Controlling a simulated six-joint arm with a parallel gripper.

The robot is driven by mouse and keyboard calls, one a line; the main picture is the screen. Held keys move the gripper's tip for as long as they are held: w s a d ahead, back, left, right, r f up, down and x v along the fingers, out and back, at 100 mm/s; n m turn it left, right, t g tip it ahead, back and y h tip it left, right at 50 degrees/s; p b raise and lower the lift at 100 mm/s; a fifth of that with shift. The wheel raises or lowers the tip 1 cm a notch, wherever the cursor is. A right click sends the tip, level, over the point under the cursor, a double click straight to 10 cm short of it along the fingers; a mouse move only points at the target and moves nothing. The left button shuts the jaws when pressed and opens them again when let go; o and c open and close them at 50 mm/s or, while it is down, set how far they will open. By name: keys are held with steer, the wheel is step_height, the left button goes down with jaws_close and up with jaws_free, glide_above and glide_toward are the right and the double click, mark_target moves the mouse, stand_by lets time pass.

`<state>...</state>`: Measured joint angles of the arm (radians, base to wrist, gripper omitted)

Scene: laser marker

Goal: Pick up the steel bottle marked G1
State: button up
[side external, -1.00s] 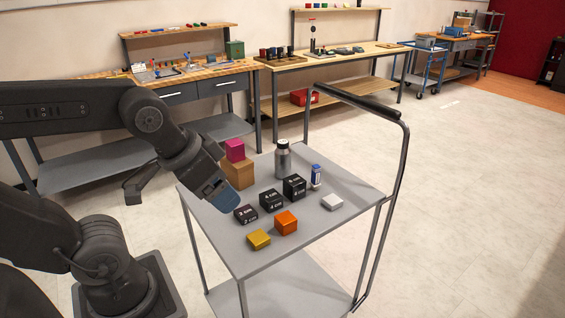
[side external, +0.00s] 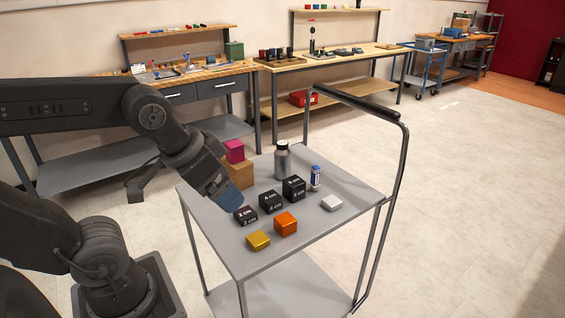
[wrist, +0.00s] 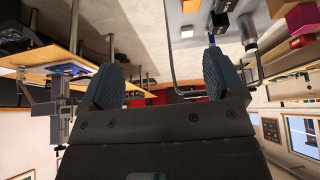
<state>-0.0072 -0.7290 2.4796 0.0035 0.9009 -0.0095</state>
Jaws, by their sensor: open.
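The steel bottle (side external: 282,160), silver with a dark cap, stands upright towards the back of the grey cart top. It also appears in the wrist view, at upper right (wrist: 248,29). The marking G1 is not readable on it. My gripper (side external: 229,198) is over the cart's left side, left of and nearer than the bottle and apart from it. In the wrist view its two fingers (wrist: 162,62) are spread with nothing between them.
A cardboard box (side external: 238,173) with a magenta block (side external: 234,151) stands left of the bottle. A handle rail (side external: 403,170) rises at right.

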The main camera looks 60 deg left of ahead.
steer(key=w+a+r+n+y, duration=0.1)
steer(key=w+a+r+n, duration=0.15)
steer(key=w, duration=0.35)
steer(key=w+a+r+n, duration=0.1)
steer(key=w+a, duration=0.2)
steer(key=w, duration=0.2)
steer(key=n+g+y, duration=0.2)
steer(key=n+g, duration=0.1)
steer(key=n, duration=0.3)
glide_above(282, 143)
steer(key=s+d, duration=0.3)
step_height(282, 143, down, 8)
steer(key=x, duration=0.7)
steer(key=shift+w+a+f, duration=0.15)
steer(key=shift+w+a, duration=0.15)
steer(key=shift+x, duration=3)
steer(key=shift+d, duration=0.15)
steer(key=c, duration=1.1)
